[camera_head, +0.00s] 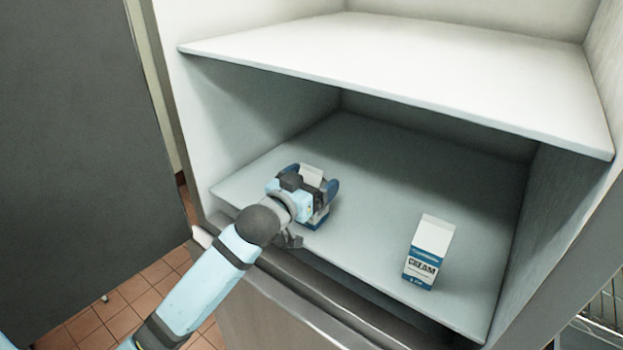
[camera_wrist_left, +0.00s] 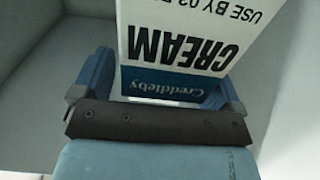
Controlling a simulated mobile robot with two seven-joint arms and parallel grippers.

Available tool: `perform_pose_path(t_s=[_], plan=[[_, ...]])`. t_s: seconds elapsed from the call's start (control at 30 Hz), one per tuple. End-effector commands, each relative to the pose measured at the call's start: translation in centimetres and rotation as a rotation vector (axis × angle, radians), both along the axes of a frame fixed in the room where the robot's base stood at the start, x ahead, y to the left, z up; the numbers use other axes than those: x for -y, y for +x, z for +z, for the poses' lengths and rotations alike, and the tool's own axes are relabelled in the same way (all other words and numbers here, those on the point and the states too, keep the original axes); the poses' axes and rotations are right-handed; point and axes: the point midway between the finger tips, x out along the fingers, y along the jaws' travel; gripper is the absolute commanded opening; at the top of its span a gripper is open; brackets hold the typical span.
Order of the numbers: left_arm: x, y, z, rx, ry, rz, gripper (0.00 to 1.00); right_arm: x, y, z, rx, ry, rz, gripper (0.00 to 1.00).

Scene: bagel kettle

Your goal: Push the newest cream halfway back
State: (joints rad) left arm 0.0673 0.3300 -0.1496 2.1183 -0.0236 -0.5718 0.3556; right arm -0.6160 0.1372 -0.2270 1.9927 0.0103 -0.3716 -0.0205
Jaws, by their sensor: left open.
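Two white-and-blue cream cartons stand on the lower shelf. The left carton (camera_head: 312,172) is near the shelf's front left, mostly hidden by my left gripper (camera_head: 313,183). The right carton (camera_head: 430,250) stands upright and apart, near the front right; its small print is too small to read. My right gripper is not in view.
The lower shelf (camera_head: 390,160) is bare behind both cartons and between them. An empty upper shelf (camera_head: 400,65) hangs over it. Side walls close in the left and right, and a dark door panel (camera_head: 85,150) stands at the left.

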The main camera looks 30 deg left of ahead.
Motion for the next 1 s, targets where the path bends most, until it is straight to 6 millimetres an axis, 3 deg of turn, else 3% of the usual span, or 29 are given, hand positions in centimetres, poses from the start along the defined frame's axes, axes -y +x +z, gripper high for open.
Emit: perform_pose_path(t_s=[0.23,0.53,0.57,0.67,1.0], plan=[[0.01,0.03,-0.02,0.000,0.000,0.000,0.89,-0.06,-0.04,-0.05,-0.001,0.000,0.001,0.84],[0.01,0.01,-0.03,0.000,0.000,0.000,0.21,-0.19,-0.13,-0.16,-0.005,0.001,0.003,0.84],[0.01,0.01,0.11,0.003,0.000,-0.001,0.68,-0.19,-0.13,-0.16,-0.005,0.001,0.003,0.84],[0.01,0.00,0.09,0.002,0.000,0.000,0.91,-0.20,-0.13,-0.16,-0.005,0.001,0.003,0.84],[-0.03,-0.34,-0.17,-0.002,0.000,0.000,0.91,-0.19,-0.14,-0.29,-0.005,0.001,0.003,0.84]])
